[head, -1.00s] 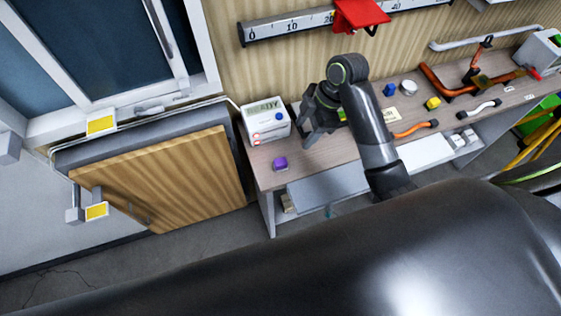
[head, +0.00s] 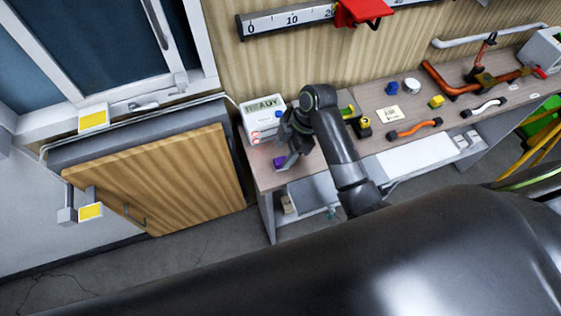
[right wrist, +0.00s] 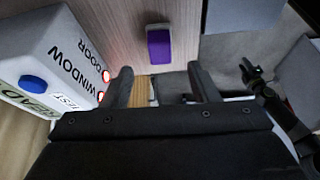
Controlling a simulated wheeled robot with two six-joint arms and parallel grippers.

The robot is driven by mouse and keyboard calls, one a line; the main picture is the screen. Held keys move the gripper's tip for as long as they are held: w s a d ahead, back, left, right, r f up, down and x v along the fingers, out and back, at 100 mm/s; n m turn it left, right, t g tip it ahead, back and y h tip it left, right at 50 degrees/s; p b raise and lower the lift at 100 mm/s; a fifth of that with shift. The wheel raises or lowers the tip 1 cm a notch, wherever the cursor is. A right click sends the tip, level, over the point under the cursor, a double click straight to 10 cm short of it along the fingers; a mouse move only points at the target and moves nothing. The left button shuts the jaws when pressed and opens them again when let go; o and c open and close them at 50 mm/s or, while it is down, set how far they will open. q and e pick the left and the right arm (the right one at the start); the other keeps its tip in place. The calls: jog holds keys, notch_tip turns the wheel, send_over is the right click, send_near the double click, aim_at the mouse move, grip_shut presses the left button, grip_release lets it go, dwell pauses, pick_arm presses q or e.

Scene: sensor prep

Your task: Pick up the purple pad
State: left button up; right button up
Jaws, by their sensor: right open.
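The purple pad (head: 279,162) lies on the left end of the workbench, partly covered by my right gripper in the head view. In the right wrist view the purple pad (right wrist: 159,46) shows whole, a small block with a pale end, beyond the fingertips and roughly between them. My right gripper (head: 287,160) is open and empty, and its two fingers (right wrist: 162,75) show apart in the right wrist view. The pad is not between the fingers.
A white box with a READY display (head: 262,112) stands close beside the gripper; its blue button (right wrist: 33,84) shows in the wrist view. The workbench (head: 350,146) also bears orange and white handles, a blue knob (head: 390,88) and a yellow block (head: 437,101). A wooden panel (head: 160,185) is left.

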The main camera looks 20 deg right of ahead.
aim_at(279, 161)
jog(key=shift+a+f+p, duration=0.2)
jog(key=shift+f+p, duration=0.15)
jog(key=shift+f, duration=0.2)
jog(key=p+x, duration=0.1)
jog(key=x, duration=0.2)
jog(key=shift+f, duration=0.1)
jog(key=shift+a+f, duration=0.15)
jog(key=shift+f, duration=0.4)
jog(key=shift+c, duration=0.3)
jog(key=c, duration=1)
jog(key=shift+r, duration=0.1)
notch_tip(279, 161, up, 10)
jog(key=shift+f+b, duration=0.1)
jog(key=shift+b, duration=0.75)
